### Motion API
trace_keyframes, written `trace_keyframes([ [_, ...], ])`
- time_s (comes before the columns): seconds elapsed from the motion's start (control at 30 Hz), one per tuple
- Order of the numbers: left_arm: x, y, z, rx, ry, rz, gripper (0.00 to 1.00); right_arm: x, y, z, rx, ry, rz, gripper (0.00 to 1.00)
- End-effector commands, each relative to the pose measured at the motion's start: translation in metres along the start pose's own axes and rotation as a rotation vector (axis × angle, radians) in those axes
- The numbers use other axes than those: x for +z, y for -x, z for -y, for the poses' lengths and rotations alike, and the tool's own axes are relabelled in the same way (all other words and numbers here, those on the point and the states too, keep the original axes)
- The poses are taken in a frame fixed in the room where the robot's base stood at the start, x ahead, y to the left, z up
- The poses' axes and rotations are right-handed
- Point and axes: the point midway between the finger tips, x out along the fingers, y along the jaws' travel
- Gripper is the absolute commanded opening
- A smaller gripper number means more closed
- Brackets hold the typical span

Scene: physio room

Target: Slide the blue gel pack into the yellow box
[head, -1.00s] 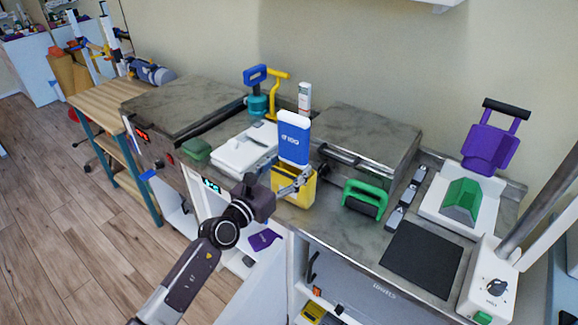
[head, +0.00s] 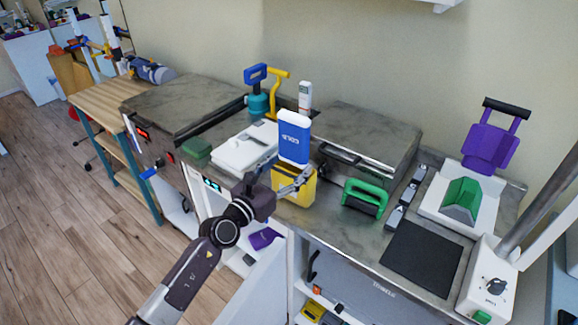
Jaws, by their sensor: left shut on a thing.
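The blue gel pack (head: 294,146), with a white top, stands upright at the middle of the counter. The yellow box (head: 306,194) is directly below it in the picture, and the pack's lower end meets the box's upper part. How deep the pack sits in the box, if at all, is hidden. My left gripper (head: 300,180) comes in from the front left, across the front of the box. My right gripper is not in view.
A green-handled object (head: 364,198) stands right of the box, and a white device (head: 244,150) lies to its left. A grey raised unit (head: 365,140) is behind. A dark mat (head: 421,258) lies bare on the right.

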Motion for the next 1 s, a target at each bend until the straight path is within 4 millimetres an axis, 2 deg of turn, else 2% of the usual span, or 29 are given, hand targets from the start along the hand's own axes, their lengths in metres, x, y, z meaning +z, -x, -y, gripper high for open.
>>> trace_keyframes([
  [0.43,-0.0031,-0.0002,-0.0003,0.001,0.0,0.003,0.24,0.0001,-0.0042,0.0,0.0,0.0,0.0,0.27],
  [0.47,-0.0019,-0.0003,-0.0003,0.001,0.0,0.003,0.66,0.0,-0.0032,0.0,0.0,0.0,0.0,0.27],
  [0.6,-0.0022,-0.0002,-0.0002,0.0,0.0,0.002,0.82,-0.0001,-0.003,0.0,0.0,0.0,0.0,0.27],
  [1.0,-0.005,0.0002,0.0002,-0.001,0.001,-0.003,0.84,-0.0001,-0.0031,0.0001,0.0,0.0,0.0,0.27],
])
